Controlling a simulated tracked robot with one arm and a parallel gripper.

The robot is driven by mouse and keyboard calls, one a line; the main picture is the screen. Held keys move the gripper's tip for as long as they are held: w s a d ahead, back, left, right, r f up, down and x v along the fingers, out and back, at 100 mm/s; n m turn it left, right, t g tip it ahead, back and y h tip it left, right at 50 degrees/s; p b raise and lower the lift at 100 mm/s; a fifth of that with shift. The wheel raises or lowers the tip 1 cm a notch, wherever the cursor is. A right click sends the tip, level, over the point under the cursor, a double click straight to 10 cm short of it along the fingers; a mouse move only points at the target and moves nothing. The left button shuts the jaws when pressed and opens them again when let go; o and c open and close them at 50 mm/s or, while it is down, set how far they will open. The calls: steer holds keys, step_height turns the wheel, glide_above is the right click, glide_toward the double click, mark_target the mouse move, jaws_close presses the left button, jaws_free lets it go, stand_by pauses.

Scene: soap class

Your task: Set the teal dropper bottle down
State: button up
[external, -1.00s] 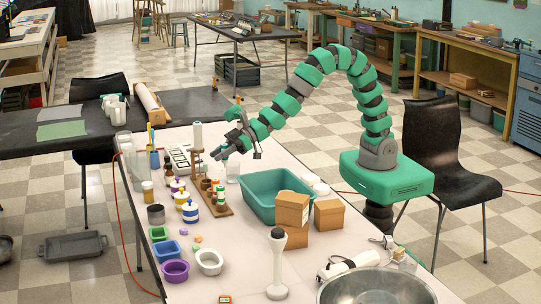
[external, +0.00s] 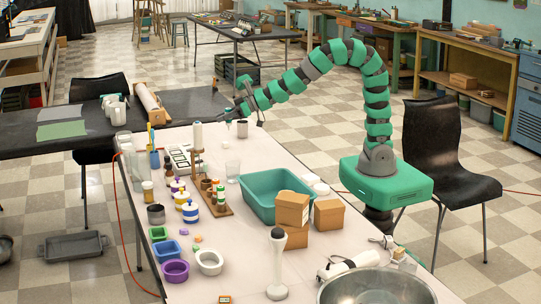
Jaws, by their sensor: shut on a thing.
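My gripper (external: 240,114) is at the far end of the white table, beyond the clear glass (external: 232,168). It is shut on a small bottle (external: 242,129), which I take to be the teal dropper bottle. The bottle hangs roughly upright below the jaws and looks dark and greyish at this size. I cannot tell whether its base touches the tabletop or is a little above it.
The white table (external: 215,138) has free room at its far right. A white cylinder (external: 197,136) stands to the left of the bottle. A wooden bottle rack (external: 222,210), a teal tub (external: 262,204) and cardboard boxes (external: 328,214) stand nearer.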

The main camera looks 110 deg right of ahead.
steer(key=s+d+f+n+y+b, duration=0.2)
steer(key=s+d+f+b, duration=0.2)
steer(key=s+d, duration=1)
steer(key=s+a+f+n+y+b, duration=0.25)
steer(key=s+f, duration=0.25)
steer(key=s, duration=0.6)
steer(key=s+a+f+n+y+b, duration=0.1)
steer(key=s+a+f+y+b, duration=0.3)
steer(key=s, duration=0.6)
steer(key=w+d+f+p, duration=0.1)
steer(key=w+d+p, duration=0.2)
steer(key=p, duration=0.1)
steer(key=w+d+f+h+p, duration=0.1)
steer(key=w+d+p, duration=0.3)
steer(key=w+d+f+h+p, duration=0.1)
steer(key=w+d+p, duration=0.2)
steer(key=w+d, duration=0.1)
steer(key=shift+p, duration=0.4)
steer(key=shift+w+d+f, duration=0.1)
steer(key=shift+w, duration=0.1)
step_height(320, 180, down, 3)
steer(key=shift+f+b, duration=0.15)
steer(key=shift+b, duration=0.65)
